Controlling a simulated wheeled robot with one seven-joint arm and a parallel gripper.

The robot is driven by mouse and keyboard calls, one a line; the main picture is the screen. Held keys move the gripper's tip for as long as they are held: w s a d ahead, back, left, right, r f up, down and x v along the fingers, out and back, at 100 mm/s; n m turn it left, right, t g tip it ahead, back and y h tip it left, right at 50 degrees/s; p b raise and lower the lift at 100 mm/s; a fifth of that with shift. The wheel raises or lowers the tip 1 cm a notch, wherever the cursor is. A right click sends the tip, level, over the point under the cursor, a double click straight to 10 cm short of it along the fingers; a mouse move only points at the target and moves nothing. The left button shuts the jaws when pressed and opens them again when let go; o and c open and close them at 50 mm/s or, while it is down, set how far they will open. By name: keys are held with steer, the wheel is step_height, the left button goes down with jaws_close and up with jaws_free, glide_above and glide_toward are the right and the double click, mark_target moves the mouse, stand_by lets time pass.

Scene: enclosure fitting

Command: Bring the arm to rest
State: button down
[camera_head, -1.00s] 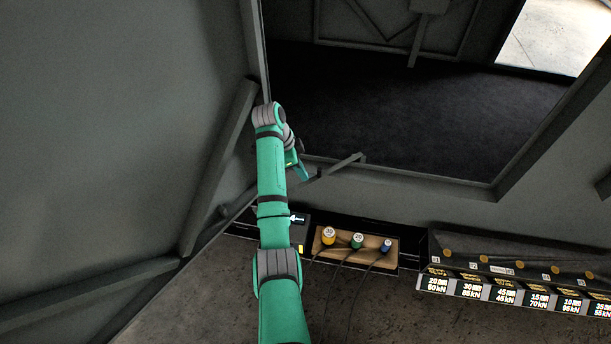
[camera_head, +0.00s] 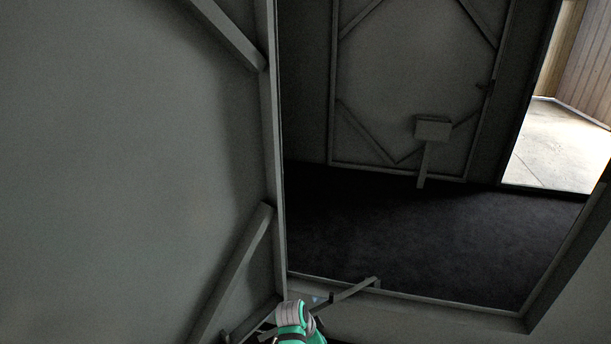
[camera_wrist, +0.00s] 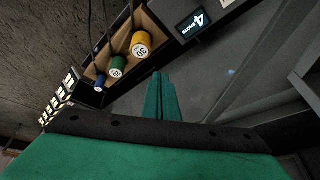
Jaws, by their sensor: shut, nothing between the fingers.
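My gripper (camera_wrist: 161,98) shows in the wrist view as two green fingers lying side by side, shut with nothing between them. Its fingertips point toward a wooden tray (camera_wrist: 151,22) and a small dark display reading 4 (camera_wrist: 195,22), apart from both as far as I can tell. In the head view only the grey and green top of my arm (camera_head: 297,322) shows at the bottom edge. The gripper itself cannot be made out there.
The tray holds a yellow plug marked 30 (camera_wrist: 140,45), a green plug marked 20 (camera_wrist: 117,66) and a blue plug (camera_wrist: 100,82), with cables. A row of lit labels (camera_wrist: 62,98) lies left.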

steer(key=s+f+n+t+y, duration=0.1)
steer(key=s+f+n+t, duration=0.15)
steer(key=s+f, duration=0.4)
steer(key=s+f+n+t, duration=0.2)
steer(key=s+f+n, duration=0.1)
steer(key=s, duration=0.7)
steer(key=s+a+r+n+t+y, duration=0.1)
steer(key=s+r+n+t, duration=0.15)
steer(key=s, duration=0.45)
steer(key=s+a+r+n+t+y, duration=0.1)
steer(key=s+r+n, duration=0.15)
steer(key=s, duration=0.45)
steer(key=s+a+r+n+t, duration=0.1)
steer(key=s+r+t, duration=0.1)
steer(key=s+r, duration=0.5)
steer(key=s+a+r+n+t, duration=0.1)
steer(key=s+r, duration=0.7)
steer(key=r, duration=0.8)
steer(key=shift+s+a+r+t+y, duration=0.25)
steer(key=shift+a+t+y, duration=0.2)
steer(key=shift+t, duration=0.35)
steer(key=shift+w+n, duration=0.1)
steer(key=shift+n, duration=0.15)
